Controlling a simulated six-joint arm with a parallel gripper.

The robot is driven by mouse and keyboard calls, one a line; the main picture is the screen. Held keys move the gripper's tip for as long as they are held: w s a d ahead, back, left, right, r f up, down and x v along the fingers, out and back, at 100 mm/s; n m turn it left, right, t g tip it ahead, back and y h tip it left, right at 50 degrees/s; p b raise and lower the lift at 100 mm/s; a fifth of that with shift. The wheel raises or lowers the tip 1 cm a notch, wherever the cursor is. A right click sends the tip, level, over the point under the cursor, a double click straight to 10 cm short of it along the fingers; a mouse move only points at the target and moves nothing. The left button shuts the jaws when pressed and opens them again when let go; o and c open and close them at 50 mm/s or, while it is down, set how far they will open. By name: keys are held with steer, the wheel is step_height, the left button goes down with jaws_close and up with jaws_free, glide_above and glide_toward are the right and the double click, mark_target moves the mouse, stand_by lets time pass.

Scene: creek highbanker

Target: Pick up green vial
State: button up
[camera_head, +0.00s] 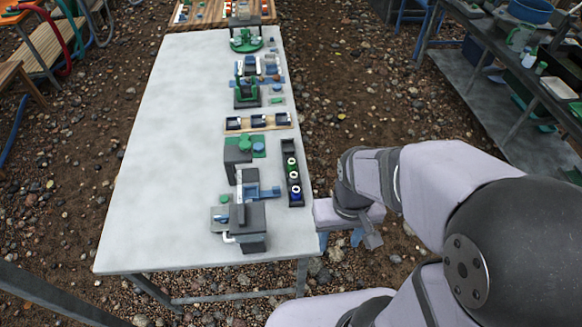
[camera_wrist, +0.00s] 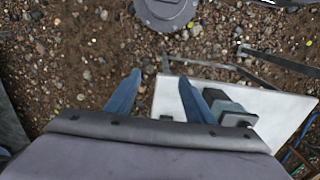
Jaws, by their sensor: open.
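A small green vial (camera_head: 292,163) with a pale ring on top appears to stand in a long dark rack (camera_head: 289,147) along the right edge of the white table. A dark vial (camera_head: 294,175) and a blue vial (camera_head: 296,195) stand nearer in the same rack. My gripper (camera_head: 340,240) hangs just off the table's right edge, to the right of and nearer than the rack. In the wrist view my gripper (camera_wrist: 158,88) has its two blue fingers spread, with only gravel and a table corner beneath. The green vial cannot be made out in that view.
The white table (camera_head: 160,150) has a clear left half. Grey-and-green devices (camera_head: 240,155) stand left of the rack, and a small wooden tray (camera_head: 258,122) lies beyond it. A dark grey block device (camera_head: 248,225) stands near the front. A cluttered bench (camera_head: 480,85) is at the far right.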

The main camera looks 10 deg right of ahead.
steer(key=t+b, duration=0.6)
steer(key=b, duration=1)
glide_toward(292, 161)
steer(key=f, duration=0.2)
steer(key=shift+w+d+f, duration=0.3)
steer(key=shift+w+f, duration=0.05)
steer(key=shift+f, duration=0.05)
steer(key=shift+w+a+p+x, duration=0.1)
steer(key=shift+p+x, duration=0.15)
steer(key=shift+x, duration=1)
steer(key=shift+w+a+p+x, duration=0.15)
steer(key=shift+p+x, duration=0.15)
steer(key=shift+x, duration=0.95)
steer(key=shift+w+a+p+x, duration=0.1)
steer(key=shift+p+x, duration=0.15)
steer(key=shift+x, duration=1)
steer(key=shift+r, duration=0.15)
steer(key=c, duration=1.1)
